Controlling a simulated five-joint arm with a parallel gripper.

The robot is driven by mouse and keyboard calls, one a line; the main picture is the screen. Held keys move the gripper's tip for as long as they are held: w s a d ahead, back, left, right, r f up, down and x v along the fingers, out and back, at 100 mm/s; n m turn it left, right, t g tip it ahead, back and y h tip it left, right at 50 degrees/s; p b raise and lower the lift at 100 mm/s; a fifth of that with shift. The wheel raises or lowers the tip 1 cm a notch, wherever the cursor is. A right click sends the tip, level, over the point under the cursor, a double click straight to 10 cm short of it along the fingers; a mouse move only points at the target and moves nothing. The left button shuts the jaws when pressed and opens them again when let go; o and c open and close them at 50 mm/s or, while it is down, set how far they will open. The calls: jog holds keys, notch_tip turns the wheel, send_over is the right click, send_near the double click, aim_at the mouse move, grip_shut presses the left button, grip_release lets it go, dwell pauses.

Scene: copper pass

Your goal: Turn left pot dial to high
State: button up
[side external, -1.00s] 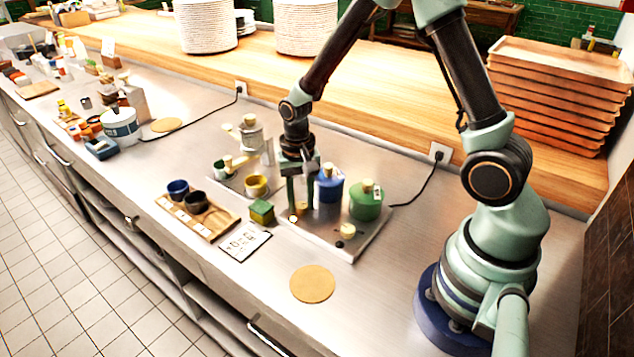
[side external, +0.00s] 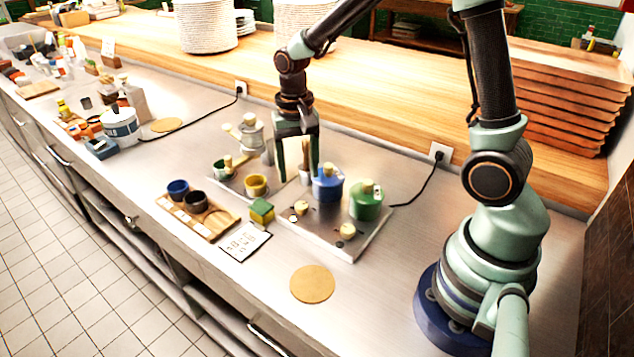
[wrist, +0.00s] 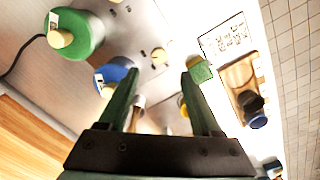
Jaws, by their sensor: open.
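The steel hot plate (side external: 330,236) carries a blue pot (side external: 327,186) and a green pot (side external: 366,202). Two cream dials stand on its front part: the left pot dial (side external: 301,208) in front of the blue pot, and the right dial (side external: 347,231). My gripper (side external: 299,180) is open and empty, pointing down, raised above and behind the left dial. In the wrist view my gripper (wrist: 160,75) has its fingers spread, with the left dial (wrist: 158,55) seen just beyond the gap. The dial's setting is too small to read.
A green-and-yellow block (side external: 262,211) and a printed card (side external: 245,242) lie left of the plate. A wooden tray (side external: 212,226) holds dark cups. A yellow cup (side external: 256,186) stands behind the block. A round cork mat (side external: 312,284) lies in front, with bare counter around it.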

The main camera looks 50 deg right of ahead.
jog(key=shift+r, duration=1.75)
jog(key=s+a+r+n+t, duration=0.1)
jog(key=s+r+n+t, duration=0.4)
jog(key=s+r+n, duration=0.2)
notch_tip(320, 180, up, 3)
jog(key=shift+s+a+f+n+t, duration=0.1)
jog(key=shift+s+a+n+t, duration=0.25)
jog(key=shift+s, duration=0.75)
